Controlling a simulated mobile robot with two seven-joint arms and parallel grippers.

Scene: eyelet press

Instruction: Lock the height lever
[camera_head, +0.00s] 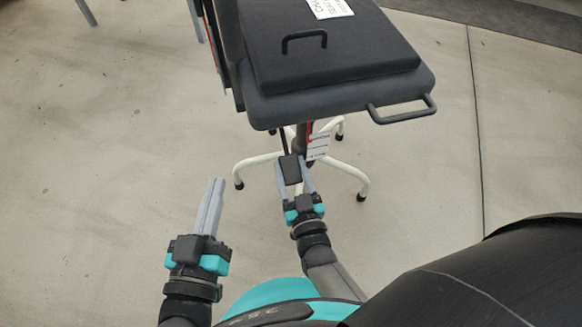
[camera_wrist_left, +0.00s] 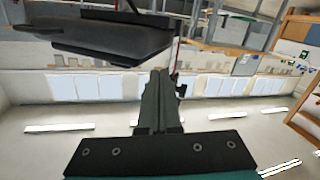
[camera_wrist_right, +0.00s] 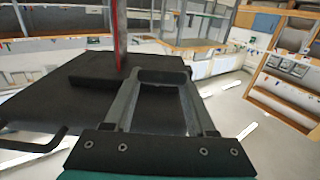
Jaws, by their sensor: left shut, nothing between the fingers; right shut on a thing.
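The height lever (camera_head: 290,168) ends in a black paddle on a thin dark rod, below the front edge of the dark seat (camera_head: 330,101). My right gripper (camera_head: 292,164) is shut on the paddle, one finger on each side. In the right wrist view the paddle (camera_wrist_right: 163,76) lies between the fingertips, under the seat. My left gripper (camera_head: 217,182) is shut and empty, left of the lever and apart from it. In the left wrist view its fingers (camera_wrist_left: 160,75) are together. The lever's inner end is hidden under the seat.
The seat carries a black pad with a handle (camera_head: 303,36) and a white label (camera_head: 330,8). A grey side handle (camera_head: 404,110) sticks out at right. A tag (camera_head: 318,146) hangs by the column, above white legs (camera_head: 345,172). The floor at left is mostly clear.

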